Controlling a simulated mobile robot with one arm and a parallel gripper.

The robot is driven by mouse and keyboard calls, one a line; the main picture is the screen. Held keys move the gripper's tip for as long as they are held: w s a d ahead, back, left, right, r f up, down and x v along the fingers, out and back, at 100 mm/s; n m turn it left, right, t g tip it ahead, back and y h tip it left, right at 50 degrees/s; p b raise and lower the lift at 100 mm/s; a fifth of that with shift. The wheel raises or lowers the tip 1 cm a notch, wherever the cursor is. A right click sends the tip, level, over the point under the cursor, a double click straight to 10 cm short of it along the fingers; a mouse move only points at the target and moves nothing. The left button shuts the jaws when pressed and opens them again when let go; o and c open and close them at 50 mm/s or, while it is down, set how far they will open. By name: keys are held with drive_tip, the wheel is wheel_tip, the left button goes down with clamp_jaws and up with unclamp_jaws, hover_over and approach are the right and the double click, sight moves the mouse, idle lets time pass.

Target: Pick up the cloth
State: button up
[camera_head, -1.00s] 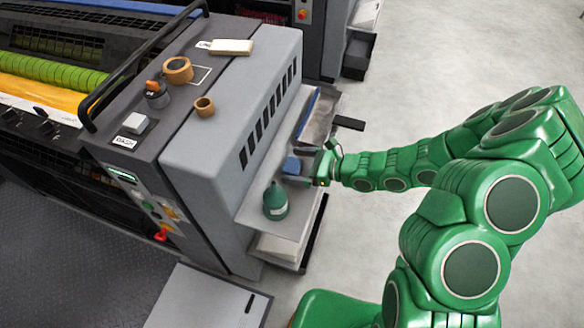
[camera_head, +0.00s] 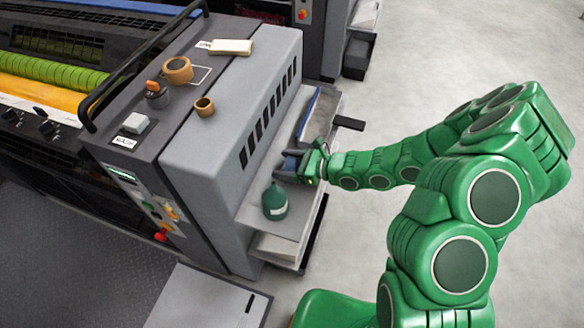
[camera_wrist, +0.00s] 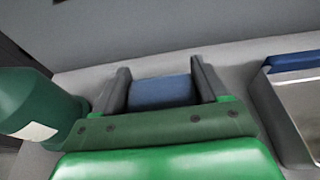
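The blue folded cloth (camera_wrist: 160,92) lies on the grey side shelf (camera_head: 247,214) of the machine. In the head view the cloth (camera_head: 290,164) is partly hidden by my gripper (camera_head: 287,172). In the wrist view my gripper (camera_wrist: 160,84) has its two dark fingers spread wide, one on each side of the cloth. The cloth fills most of the space between them. I cannot tell whether the fingers touch it. The near part of the cloth is hidden behind the gripper's palm.
A green bottle (camera_head: 275,201) with a pale label stands on the shelf close to the left finger; it also shows in the wrist view (camera_wrist: 38,105). A metal tray (camera_wrist: 285,105) with a blue edge lies to the right. The machine's wall (camera_head: 215,150) rises behind the shelf.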

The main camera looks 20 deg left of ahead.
drive_tip(key=shift+c, duration=1.4)
drive_tip(key=shift+r, duration=0.1)
